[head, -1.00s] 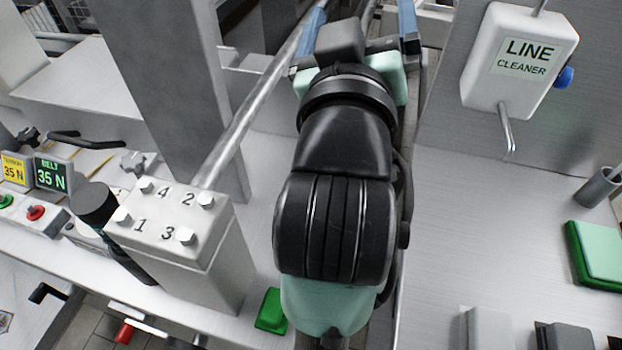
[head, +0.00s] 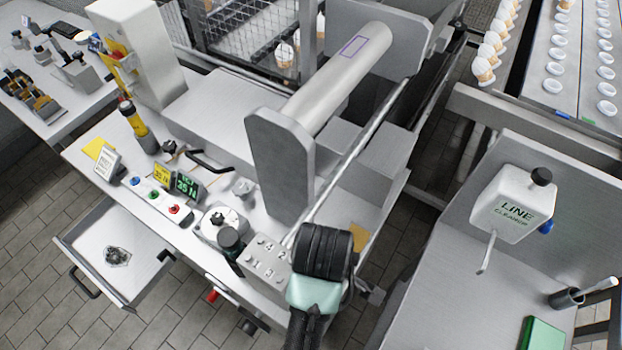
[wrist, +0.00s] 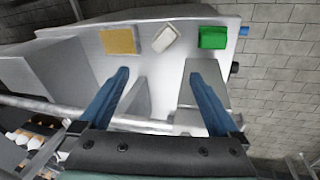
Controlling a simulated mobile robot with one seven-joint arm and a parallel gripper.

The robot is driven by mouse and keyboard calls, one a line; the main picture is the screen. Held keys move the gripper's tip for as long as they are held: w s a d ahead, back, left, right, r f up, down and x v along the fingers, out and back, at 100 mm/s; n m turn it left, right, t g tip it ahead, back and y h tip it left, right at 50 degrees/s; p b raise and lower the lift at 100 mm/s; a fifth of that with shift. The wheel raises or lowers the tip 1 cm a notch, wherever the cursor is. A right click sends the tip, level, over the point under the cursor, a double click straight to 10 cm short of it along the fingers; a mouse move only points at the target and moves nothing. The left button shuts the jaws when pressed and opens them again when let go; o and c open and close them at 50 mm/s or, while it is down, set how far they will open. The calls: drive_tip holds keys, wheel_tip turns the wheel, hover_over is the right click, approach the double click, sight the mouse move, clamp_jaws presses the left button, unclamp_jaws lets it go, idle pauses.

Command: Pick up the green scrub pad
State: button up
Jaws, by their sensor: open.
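The green scrub pad (wrist: 213,37) lies flat on the light metal bench top in the wrist view, at the upper right near the bench edge. In the head view my arm appears to hide it. My gripper (wrist: 159,74) is open and empty, its two blue fingers spread apart. The pad shows beyond the fingertips and to the right of them, with a clear gap, so nothing touches it. The fingers cannot be made out in the head view.
A white block (wrist: 164,39) and a yellow pad (wrist: 120,41) lie left of the green pad. A numbered metal block (head: 267,262) and a slanting metal rod stand close to my arm. A larger green pad or box (head: 542,335) sits on the right bench below the line cleaner dispenser (head: 515,205).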

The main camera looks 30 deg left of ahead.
drive_tip(key=s+r+n+g+p, duration=0.1)
drive_tip(key=s+n+g+p, duration=0.2)
drive_tip(key=s, duration=0.4)
drive_tip(key=shift+m+h, duration=0.4)
drive_tip(key=shift+m, duration=0.2)
drive_tip(key=f, duration=0.8)
drive_tip(key=f+p, duration=0.1)
drive_tip(key=f, duration=0.4)
drive_tip(key=shift+w+d, duration=0.15)
drive_tip(key=shift+d, duration=0.2)
drive_tip(key=c, duration=1.4)
